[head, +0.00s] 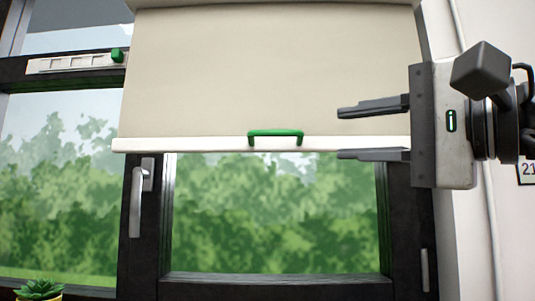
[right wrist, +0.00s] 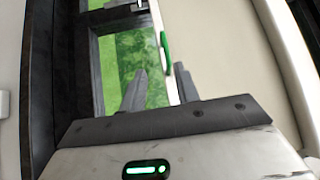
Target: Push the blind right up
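The blind (head: 270,70) is a cream sheet hanging over the upper part of the window, with a white bottom bar (head: 200,145). A green handle (head: 275,133) sits on the bar near its middle; it also shows in the right wrist view (right wrist: 166,52). My right gripper (head: 340,132) is open and empty, to the right of the handle. Its fingers point left toward the handle, one above the bar's level and one below it. In the right wrist view the fingers (right wrist: 160,75) are spread, with the handle beyond their tips. My left gripper is not in view.
A dark window frame (head: 145,250) surrounds the glass, with a grey window handle (head: 137,200) below the blind's left end. A white vent strip with a green knob (head: 117,56) is at upper left. A potted plant (head: 39,289) stands at bottom left.

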